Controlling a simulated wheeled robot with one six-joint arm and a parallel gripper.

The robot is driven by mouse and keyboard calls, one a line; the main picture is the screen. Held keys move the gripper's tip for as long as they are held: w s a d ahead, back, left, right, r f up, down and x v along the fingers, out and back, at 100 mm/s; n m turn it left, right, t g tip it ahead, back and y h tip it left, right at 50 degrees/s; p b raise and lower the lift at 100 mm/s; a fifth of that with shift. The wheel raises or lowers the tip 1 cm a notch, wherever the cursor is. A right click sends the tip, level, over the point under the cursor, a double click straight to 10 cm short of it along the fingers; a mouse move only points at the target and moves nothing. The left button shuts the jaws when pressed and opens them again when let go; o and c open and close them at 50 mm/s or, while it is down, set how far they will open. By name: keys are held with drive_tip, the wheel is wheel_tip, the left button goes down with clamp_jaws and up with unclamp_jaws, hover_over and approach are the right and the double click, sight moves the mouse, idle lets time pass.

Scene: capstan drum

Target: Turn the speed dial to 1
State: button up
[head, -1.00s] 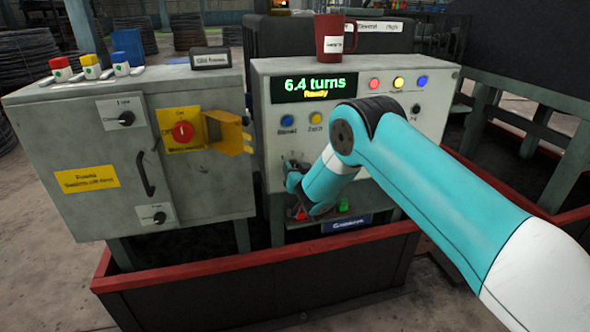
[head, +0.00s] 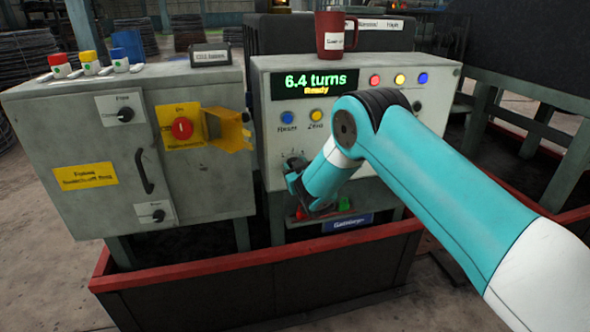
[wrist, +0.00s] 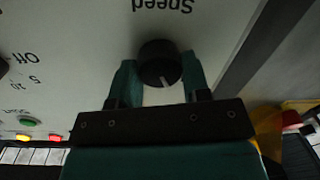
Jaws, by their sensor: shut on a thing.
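The speed dial (wrist: 160,62) is a round black knob with a pale pointer line, under an upside-down "Speed" label (wrist: 162,6) in the wrist view. The pointer line points toward the bottom of that view. My gripper (wrist: 160,78) has one teal finger on each side of the dial and is shut on it. In the head view my gripper (head: 297,180) is at the lower left of the grey control panel (head: 262,130) and mostly covers the dial. The dial's numbers are hidden.
Blue (head: 288,118) and yellow (head: 316,116) buttons sit above my gripper. A yellow bracket (head: 228,130) juts out from the left cabinet (head: 75,135). A red mug (head: 335,32) stands on top of the panel.

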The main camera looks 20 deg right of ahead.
drive_tip(key=shift+a+n+b, duration=0.1)
drive_tip(key=shift+n+b, duration=0.2)
drive_tip(key=shift+n, duration=1.6)
drive_tip(key=o, duration=0.9)
drive_tip(key=s+b, duration=0.4)
drive_tip(key=s, duration=0.1)
drive_tip(key=s+b, duration=0.3)
drive_tip(key=s, duration=0.3)
drive_tip(key=s+b, duration=0.4)
drive_tip(key=s, duration=0.2)
drive_tip(key=shift+s+d+r+b, duration=0.2)
drive_tip(key=shift+d+r+b, duration=0.1)
drive_tip(key=shift+d+r, duration=0.1)
